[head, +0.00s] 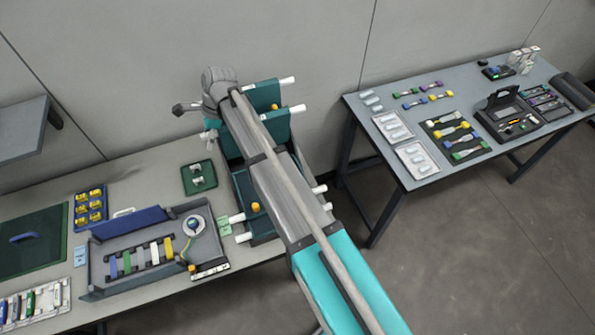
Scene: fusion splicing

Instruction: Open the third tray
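A dark green tray unit (241,190) stands at the right end of the left bench, partly hidden by my arm. Two teal trays stand raised at its back, the rear one (262,93) and the front one (277,126), with white pegs at their sides. At the front, a flat-lying tray (262,222) shows an orange knob (255,207) and white pegs (237,218) on its left. I cannot tell how many trays lie stacked there.
A grey work tray (100,290) with coloured strips lies left of the unit. A small green holder (199,177) and a blue rack (90,208) sit behind it. A second table (395,190) with kits stands at right, with open floor before it.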

